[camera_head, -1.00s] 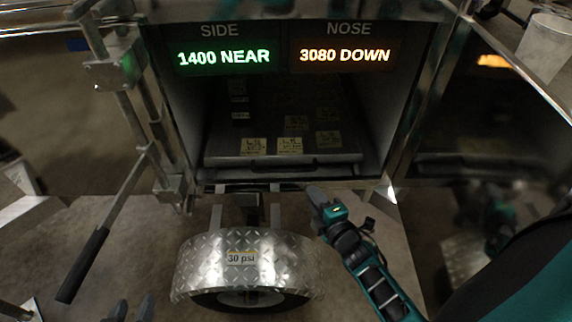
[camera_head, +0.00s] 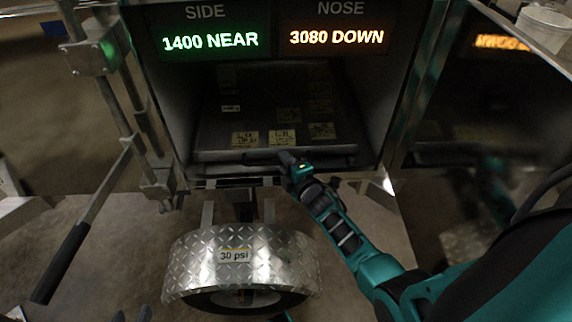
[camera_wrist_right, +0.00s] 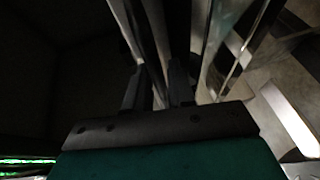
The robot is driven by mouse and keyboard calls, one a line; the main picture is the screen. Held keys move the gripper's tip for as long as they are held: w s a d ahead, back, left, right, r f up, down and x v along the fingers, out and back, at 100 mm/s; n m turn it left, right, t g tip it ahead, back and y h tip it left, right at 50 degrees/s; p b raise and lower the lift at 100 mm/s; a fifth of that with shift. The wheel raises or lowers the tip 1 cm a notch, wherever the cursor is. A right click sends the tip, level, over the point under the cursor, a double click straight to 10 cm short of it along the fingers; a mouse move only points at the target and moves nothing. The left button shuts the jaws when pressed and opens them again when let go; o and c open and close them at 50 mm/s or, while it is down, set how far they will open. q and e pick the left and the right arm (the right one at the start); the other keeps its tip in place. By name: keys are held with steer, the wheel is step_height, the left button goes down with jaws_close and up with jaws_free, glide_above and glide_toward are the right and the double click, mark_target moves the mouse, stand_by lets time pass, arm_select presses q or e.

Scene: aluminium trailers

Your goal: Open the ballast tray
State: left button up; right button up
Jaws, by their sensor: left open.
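The ballast tray (camera_head: 215,139) is a dark, wide tray inside the open trailer compartment, with several yellow-labelled blocks in it. Its front lip, with a dark handle strip, lies just inside the opening. My right gripper (camera_head: 286,158) is at the middle of that lip, reaching in from the lower right. In the right wrist view its two dark fingers (camera_wrist_right: 156,88) stand apart, with a thin metal strip between them; whether they grip it is unclear. My left gripper (camera_head: 133,314) shows only as dark fingertips at the bottom edge, open and away from the tray.
Above the tray, a display (camera_head: 275,40) reads "SIDE 1400 NEAR" and "NOSE 3080 DOWN". A jack with a black-handled lever (camera_head: 62,262) stands at the left. A diamond-plate wheel fender (camera_head: 205,262) labelled "30 psi" sits below the opening. A shiny panel is at the right.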

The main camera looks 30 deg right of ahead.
steer(key=shift+c, duration=0.2)
jaws_close()
stand_by(0.5)
